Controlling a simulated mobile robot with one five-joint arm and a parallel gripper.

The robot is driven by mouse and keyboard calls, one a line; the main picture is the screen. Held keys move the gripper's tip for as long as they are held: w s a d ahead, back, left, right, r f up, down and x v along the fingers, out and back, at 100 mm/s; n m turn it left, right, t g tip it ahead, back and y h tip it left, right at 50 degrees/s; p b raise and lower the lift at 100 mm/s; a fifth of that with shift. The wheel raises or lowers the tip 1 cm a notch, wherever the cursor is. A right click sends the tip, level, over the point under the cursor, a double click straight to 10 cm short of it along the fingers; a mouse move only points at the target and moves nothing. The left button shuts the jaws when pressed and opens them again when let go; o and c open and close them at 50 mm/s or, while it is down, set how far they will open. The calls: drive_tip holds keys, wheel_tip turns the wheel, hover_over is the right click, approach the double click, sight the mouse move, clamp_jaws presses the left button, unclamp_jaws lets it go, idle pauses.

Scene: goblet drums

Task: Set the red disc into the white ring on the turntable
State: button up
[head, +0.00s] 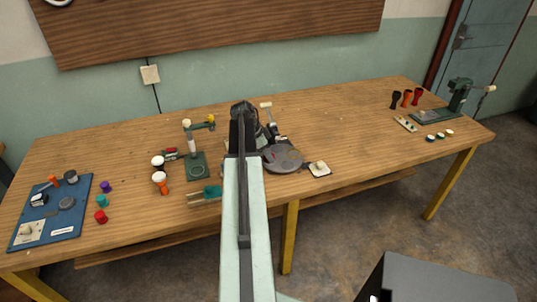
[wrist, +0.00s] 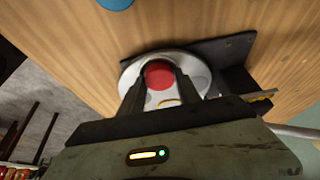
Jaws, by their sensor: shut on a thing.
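The red disc (wrist: 159,70) is between the two dark fingers of my gripper (wrist: 161,77) in the wrist view. My gripper is shut on it. The disc appears over the round, pale grey turntable (wrist: 197,66); whether it touches the surface I cannot tell. The white ring cannot be made out clearly; a pale area and a small yellow arc show beside the disc. In the head view the turntable (head: 284,160) shows as a grey round plate at the middle of the bench, and my arm hides the gripper's fingertips and the disc.
A blue board (head: 69,222) with parts lies at the bench's left end, with small coloured pieces beside it. A green stand (head: 196,167) is left of my arm. Small goblets (head: 406,98) and a green press (head: 457,100) stand at the right. Bench right of the turntable is mostly clear.

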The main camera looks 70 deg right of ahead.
drive_tip(key=o, duration=1.3)
drive_tip(key=shift+a+f, duration=0.2)
drive_tip(key=shift+f, duration=0.1)
drive_tip(key=shift+d+r+p, duration=0.2)
drive_tip(key=shift+r+p, duration=0.45)
drive_tip(key=shift+p, duration=0.1)
drive_tip(key=p+v, duration=1.1)
drive_tip(key=shift+w+r, duration=0.25)
drive_tip(key=shift+r, duration=0.1)
